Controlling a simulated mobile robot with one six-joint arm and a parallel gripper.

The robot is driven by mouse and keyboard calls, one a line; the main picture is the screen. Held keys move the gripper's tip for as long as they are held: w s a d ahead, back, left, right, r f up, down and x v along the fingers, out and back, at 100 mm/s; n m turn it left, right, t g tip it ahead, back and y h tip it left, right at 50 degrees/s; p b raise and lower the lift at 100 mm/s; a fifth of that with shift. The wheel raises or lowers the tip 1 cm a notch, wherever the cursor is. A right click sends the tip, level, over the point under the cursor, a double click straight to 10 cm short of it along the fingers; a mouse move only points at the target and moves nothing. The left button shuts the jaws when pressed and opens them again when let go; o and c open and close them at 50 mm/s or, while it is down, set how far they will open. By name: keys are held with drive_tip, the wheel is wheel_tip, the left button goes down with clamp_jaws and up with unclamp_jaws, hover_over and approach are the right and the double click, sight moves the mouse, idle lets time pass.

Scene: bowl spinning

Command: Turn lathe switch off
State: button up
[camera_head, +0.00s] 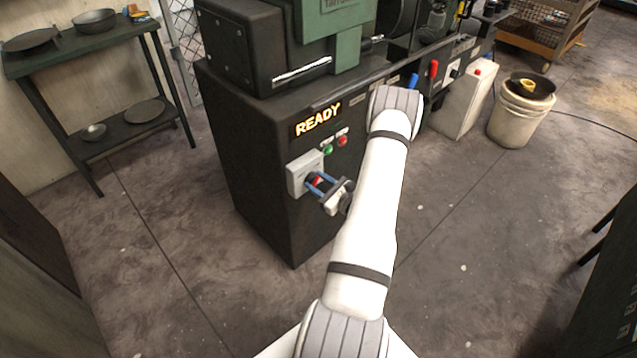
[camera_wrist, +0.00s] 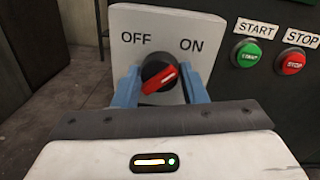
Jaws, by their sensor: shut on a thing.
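The lathe switch is a round black knob with a red bar (camera_wrist: 160,77) on a light grey plate (camera_wrist: 181,21) marked OFF at left and ON at right. The red bar is tilted, its right end higher, on the ON side. In the head view the switch plate (camera_head: 298,176) is on the dark lathe cabinet's front. My gripper (camera_head: 316,181) is in front of it. In the wrist view my gripper's blue fingers (camera_wrist: 162,84) are on the left and right sides of the knob, shut on it. The inner contact is partly hidden.
A green START button (camera_wrist: 248,54) and red STOP button (camera_wrist: 291,61) are right of the switch. A lit READY display (camera_head: 318,120) is above. A shelf table (camera_head: 90,52) with dishes stands at left, a white bucket (camera_head: 515,124) at right.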

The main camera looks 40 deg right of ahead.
drive_tip(key=shift+f+n+b, duration=0.1)
drive_tip(key=shift+n+b, duration=0.3)
drive_tip(key=shift+c, duration=0.2)
drive_tip(key=n+b, duration=0.5)
drive_tip(key=b, duration=0.2)
drive_tip(key=n+h+b, duration=0.1)
drive_tip(key=n+b, duration=0.4)
drive_tip(key=b, duration=0.2)
drive_tip(key=n+b, duration=0.5)
drive_tip(key=b, duration=0.2)
drive_tip(key=shift+a+f+g, duration=0.3)
drive_tip(key=shift+r+n+b, duration=0.1)
drive_tip(key=shift+n+b, duration=0.6)
drive_tip(key=shift+b, duration=0.25)
drive_tip(key=shift+c, duration=0.2)
drive_tip(key=shift+o, duration=0.2)
drive_tip(key=shift+r, duration=0.1)
drive_tip(key=shift+h, duration=0.3)
drive_tip(key=o, duration=1)
drive_tip(key=shift+c, duration=0.2)
drive_tip(key=shift+s+r, duration=0.1)
drive_tip(key=shift+s, duration=0.05)
